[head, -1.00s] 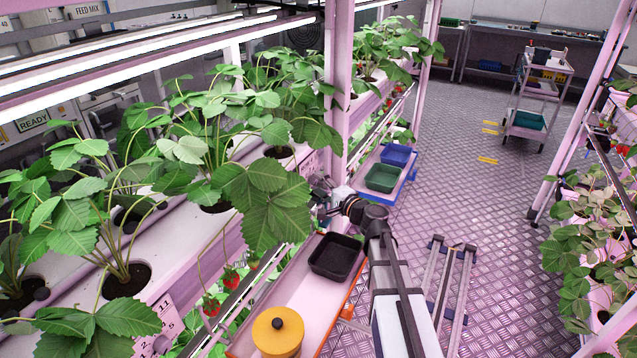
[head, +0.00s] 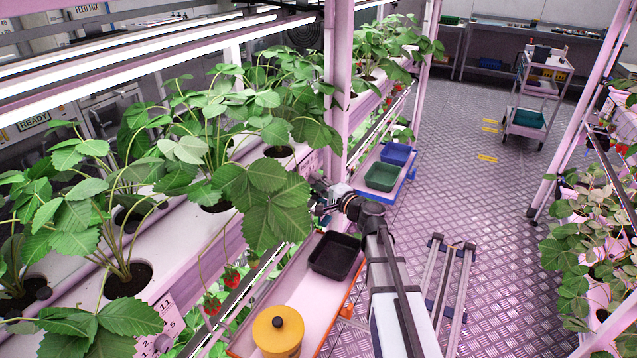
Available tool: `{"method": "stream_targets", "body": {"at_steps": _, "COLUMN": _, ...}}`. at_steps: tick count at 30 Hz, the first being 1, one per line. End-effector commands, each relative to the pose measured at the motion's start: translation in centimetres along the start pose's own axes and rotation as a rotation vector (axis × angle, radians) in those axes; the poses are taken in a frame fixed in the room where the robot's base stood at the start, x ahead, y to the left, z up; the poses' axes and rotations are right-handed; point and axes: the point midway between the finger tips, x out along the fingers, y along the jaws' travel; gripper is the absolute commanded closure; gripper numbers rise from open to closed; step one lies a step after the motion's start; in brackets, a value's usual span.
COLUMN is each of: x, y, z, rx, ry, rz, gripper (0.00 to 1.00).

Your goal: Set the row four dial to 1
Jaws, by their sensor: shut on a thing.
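My gripper (head: 321,193) is at the front face of the left rack, beside the pink post. It is small in the view and dark, and its jaws are closed at the spot below a marked plate (head: 309,163) on the trough. The dial there is hidden by the jaws and leaves, so I cannot read its setting. A nearer numbered plate (head: 163,318) with a grey knob (head: 161,344) shows at the lower left, apart from my gripper.
Strawberry leaves (head: 270,205) hang close left of my gripper. Below it, a shelf tray holds a black bin (head: 335,256) and a yellow lidded pot (head: 278,332). Green (head: 382,178) and blue (head: 397,154) bins stand beyond. The aisle floor (head: 470,200) is mostly open.

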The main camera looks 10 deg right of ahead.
Motion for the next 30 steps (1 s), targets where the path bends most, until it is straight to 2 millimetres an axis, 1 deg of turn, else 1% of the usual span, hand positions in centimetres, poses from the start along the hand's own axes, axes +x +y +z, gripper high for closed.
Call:
{"method": "stream_targets", "body": {"at_steps": 1, "x": 0.06, "y": -0.36, "z": -0.02, "rx": 0.016, "ry": 0.0, "rz": 0.006, "gripper": 1.0}}
{"method": "stream_targets", "body": {"at_steps": 5, "x": 0.08, "y": -0.62, "z": -0.02, "rx": 0.073, "ry": 0.0, "rz": 0.03, "gripper": 1.0}}
{"method": "stream_targets", "body": {"at_steps": 14, "x": 0.14, "y": -1.06, "z": -0.12, "rx": 0.283, "ry": 0.001, "rz": 0.117, "gripper": 1.0}}
{"method": "stream_targets", "body": {"at_steps": 21, "x": 0.2, "y": -1.04, "z": -0.16, "rx": 0.451, "ry": 0.0, "rz": 0.187, "gripper": 1.0}}
{"method": "stream_targets", "body": {"at_steps": 30, "x": 0.22, "y": -0.81, "z": -0.2, "rx": 0.585, "ry": -0.001, "rz": 0.241, "gripper": 1.0}}
